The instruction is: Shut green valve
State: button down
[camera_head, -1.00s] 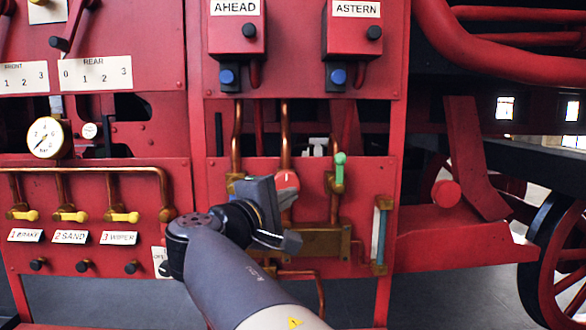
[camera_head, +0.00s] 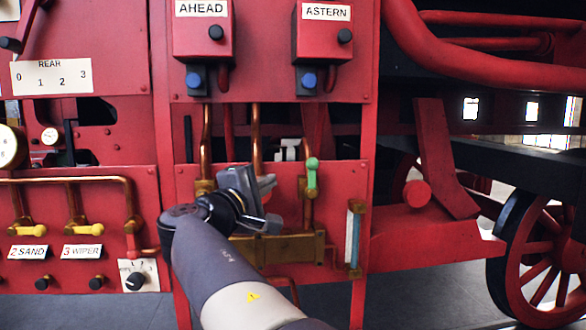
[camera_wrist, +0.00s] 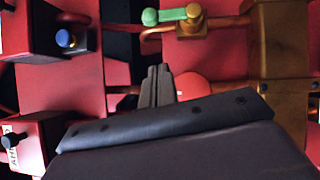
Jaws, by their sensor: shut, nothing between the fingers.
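The green valve (camera_head: 312,174) has a green handle standing upright, in line with its vertical copper pipe, on the lower red panel. In the wrist view the green handle (camera_wrist: 172,15) shows near the top, beside a brass knob and body. My gripper (camera_head: 268,184) is to the left of the valve in the head view, apart from it. In the wrist view my gripper (camera_wrist: 157,82) is shut and empty, its fingertips below the green handle in the picture. Nothing visible touches the handle.
A red round knob (camera_wrist: 190,86) lies just behind my fingers. A brass block (camera_head: 305,248) and gauge glass (camera_head: 354,235) are below and right of the valve. The AHEAD box (camera_head: 203,32) and ASTERN box (camera_head: 323,45) hang above. Copper pipes run close by.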

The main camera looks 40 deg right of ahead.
aim_at(312, 178)
jog(key=d+r+p, duration=0.1)
jog(key=d+p, duration=0.1)
jog(key=d, duration=0.6)
jog(key=shift+w+r, duration=0.15)
jog(key=shift+w, duration=0.2)
